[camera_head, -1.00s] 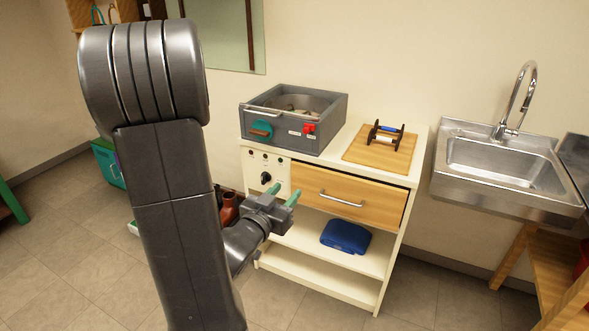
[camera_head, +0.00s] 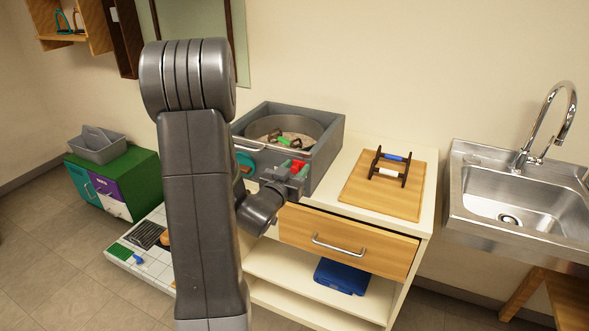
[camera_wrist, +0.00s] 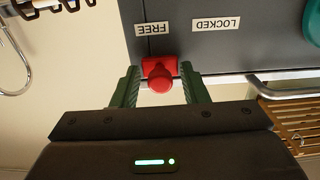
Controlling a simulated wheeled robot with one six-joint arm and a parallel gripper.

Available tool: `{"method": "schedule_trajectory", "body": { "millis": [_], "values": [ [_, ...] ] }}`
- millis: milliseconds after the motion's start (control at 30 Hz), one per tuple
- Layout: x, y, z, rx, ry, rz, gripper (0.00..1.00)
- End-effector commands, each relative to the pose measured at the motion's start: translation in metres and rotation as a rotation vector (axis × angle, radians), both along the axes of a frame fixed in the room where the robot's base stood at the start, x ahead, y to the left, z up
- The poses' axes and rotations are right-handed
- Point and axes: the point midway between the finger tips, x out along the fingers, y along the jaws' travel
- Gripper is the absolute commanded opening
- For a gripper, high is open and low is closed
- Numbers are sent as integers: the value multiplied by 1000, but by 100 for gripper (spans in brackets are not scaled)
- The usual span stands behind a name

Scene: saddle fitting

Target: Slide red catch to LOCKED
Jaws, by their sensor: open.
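The red catch (camera_wrist: 160,76) is on the front of the grey box (camera_head: 328,152). In the wrist view it lines up with the FREE label (camera_wrist: 153,28). The LOCKED label (camera_wrist: 216,24) is to the right of FREE in that view. My gripper (camera_wrist: 158,70) is open, with one green finger on each side of the catch; I cannot tell whether either finger touches it. In the head view the catch (camera_head: 298,166) shows just above my gripper (camera_head: 291,172), which partly hides the box front and its labels.
A teal knob (camera_head: 245,164) and a bar handle (camera_head: 250,146) are on the box front. A wooden board (camera_head: 355,200) with a dark rack lies to the right on the cabinet top. The drawer handle (camera_head: 338,245) sticks out below. A sink (camera_head: 480,190) stands right.

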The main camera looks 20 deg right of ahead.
Motion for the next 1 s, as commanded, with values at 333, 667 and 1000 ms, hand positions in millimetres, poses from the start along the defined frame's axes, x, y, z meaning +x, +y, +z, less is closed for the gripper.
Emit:
{"method": "schedule_trajectory", "body": {
  "millis": [333,667,1000],
  "values": [
    [0,0,0,0,0,0,0],
    [32,28,-1,0,-3,4,0],
    [46,40,0,0,0,2,0]
  ]
}}
